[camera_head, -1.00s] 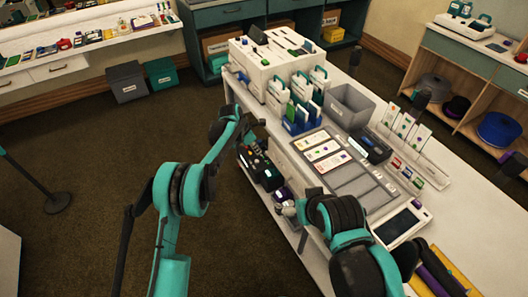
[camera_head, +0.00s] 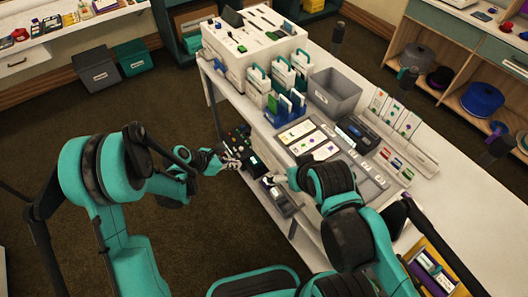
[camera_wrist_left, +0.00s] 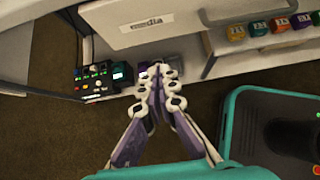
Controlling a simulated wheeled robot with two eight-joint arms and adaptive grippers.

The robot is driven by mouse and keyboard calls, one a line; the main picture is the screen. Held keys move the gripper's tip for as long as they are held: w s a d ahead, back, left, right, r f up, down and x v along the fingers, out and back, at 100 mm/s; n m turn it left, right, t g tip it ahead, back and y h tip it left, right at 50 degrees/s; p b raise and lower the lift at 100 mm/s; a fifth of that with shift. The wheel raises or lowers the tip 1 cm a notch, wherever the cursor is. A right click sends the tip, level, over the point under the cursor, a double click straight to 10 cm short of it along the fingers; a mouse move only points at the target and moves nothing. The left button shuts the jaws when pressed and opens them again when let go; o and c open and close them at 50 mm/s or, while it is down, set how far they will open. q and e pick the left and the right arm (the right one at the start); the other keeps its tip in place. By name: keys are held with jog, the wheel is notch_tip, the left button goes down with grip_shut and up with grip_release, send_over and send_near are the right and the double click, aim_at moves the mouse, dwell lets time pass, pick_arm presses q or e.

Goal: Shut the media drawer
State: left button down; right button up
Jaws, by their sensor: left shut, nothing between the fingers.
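The media drawer (camera_wrist_left: 118,28) shows in the left wrist view as a pale front panel with a "media" label (camera_wrist_left: 141,24). How far it stands out from the desk I cannot tell; in the head view its front is hidden or too small to make out. My left gripper (camera_wrist_left: 160,70) is shut and empty, its fingertips just below the panel in that view, with contact unclear. In the head view the left gripper (camera_head: 233,164) is at the desk's left side. My right gripper (camera_head: 273,181) is close to it, small and partly hidden by its arm.
The white desk (camera_head: 452,190) carries a grey bin (camera_head: 335,94), card holders and trays. Black equipment (camera_wrist_left: 96,84) sits below the drawer. Several coloured blocks (camera_wrist_left: 257,28) are on a shelf to the right.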

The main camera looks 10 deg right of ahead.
aim_at(268, 157)
pick_arm(q)
jog(key=b+x, duration=0.1)
jog(key=x, duration=0.2)
jog(key=s+d+r+b+x, duration=0.1)
jog(key=x, duration=0.3)
jog(key=d+b+x, duration=0.1)
jog(key=b+x, duration=0.1)
jog(key=x, duration=0.2)
jog(key=shift+s+r, duration=0.15)
jog(key=shift+w+d+r, duration=0.1)
jog(key=shift+w+d, duration=0.15)
jog(key=shift+d, duration=0.35)
pick_arm(e)
jog(key=shift+w+d+f, duration=0.1)
jog(key=shift+w+f, duration=0.1)
jog(key=shift+f, duration=0.85)
jog(key=shift+w+d+f, duration=0.1)
jog(key=shift+w+f, duration=0.1)
jog(key=shift+f, duration=0.85)
pick_arm(q)
jog(key=d, duration=0.1)
jog(key=w+d, duration=0.1)
jog(key=d, duration=0.2)
jog(key=shift+w+d+b, duration=0.3)
jog(key=shift+d, duration=0.05)
jog(key=shift+a+r, duration=0.1)
pick_arm(e)
jog(key=shift+a+f, duration=0.15)
